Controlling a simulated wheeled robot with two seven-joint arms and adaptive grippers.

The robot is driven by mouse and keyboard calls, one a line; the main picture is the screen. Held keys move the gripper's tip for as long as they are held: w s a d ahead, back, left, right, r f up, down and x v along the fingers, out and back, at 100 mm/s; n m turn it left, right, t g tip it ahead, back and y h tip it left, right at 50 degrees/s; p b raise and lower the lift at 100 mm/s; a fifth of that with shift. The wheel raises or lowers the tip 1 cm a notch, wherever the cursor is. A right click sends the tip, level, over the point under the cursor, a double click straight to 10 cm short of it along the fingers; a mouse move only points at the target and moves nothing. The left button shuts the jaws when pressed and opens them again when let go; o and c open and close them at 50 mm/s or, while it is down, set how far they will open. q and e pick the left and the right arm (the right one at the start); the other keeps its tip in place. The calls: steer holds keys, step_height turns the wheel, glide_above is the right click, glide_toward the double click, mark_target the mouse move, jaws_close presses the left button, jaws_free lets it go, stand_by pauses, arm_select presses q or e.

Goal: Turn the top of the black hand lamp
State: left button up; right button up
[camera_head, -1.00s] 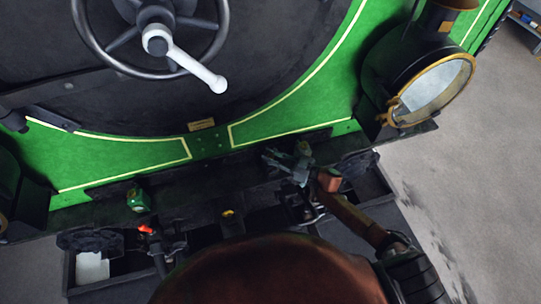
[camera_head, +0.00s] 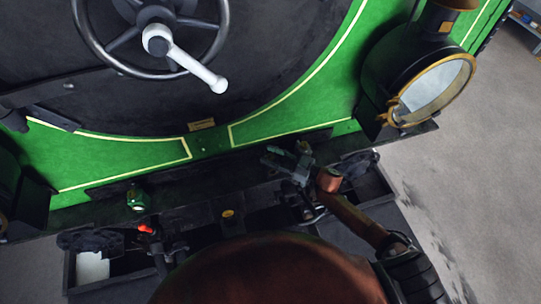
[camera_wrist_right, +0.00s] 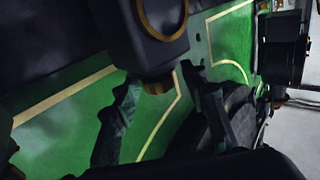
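The black hand lamp (camera_wrist_right: 140,35) is close in the right wrist view, which looks upside down, with a brass ring on its face. Its small brownish top (camera_wrist_right: 158,87) lies between the fingertips of my right gripper (camera_wrist_right: 162,80). The fingers are spread, with a gap showing on each side of the top. In the head view my right gripper (camera_head: 286,156) is above the dark front ledge, before the green panel. It covers the lamp there. My left gripper is not in view.
A small green lamp (camera_head: 138,199) stands on the ledge to the left. A large headlamp (camera_head: 432,88) with a brass rim is right of my gripper. The handwheel (camera_head: 150,40) and its white-tipped handle hang above. Bare floor (camera_head: 470,200) lies at the right.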

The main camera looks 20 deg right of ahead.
steer(key=shift+s+d, duration=0.25)
steer(key=v, duration=1.1)
steer(key=w+a+m+t+h+b, duration=0.1)
steer(key=w+a+m+h+b, duration=0.1)
steer(key=a, duration=0.1)
steer(key=w+a+m+t+h+b, duration=0.2)
steer(key=w+a+h+b, duration=0.1)
steer(key=w+a+m+t+h+b, duration=0.2)
steer(key=shift+w+a+r+h+b, duration=0.2)
steer(key=shift+a+h+b, duration=0.1)
steer(key=shift+a, duration=0.1)
steer(key=shift+s, duration=0.1)
steer(key=shift+c, duration=0.5)
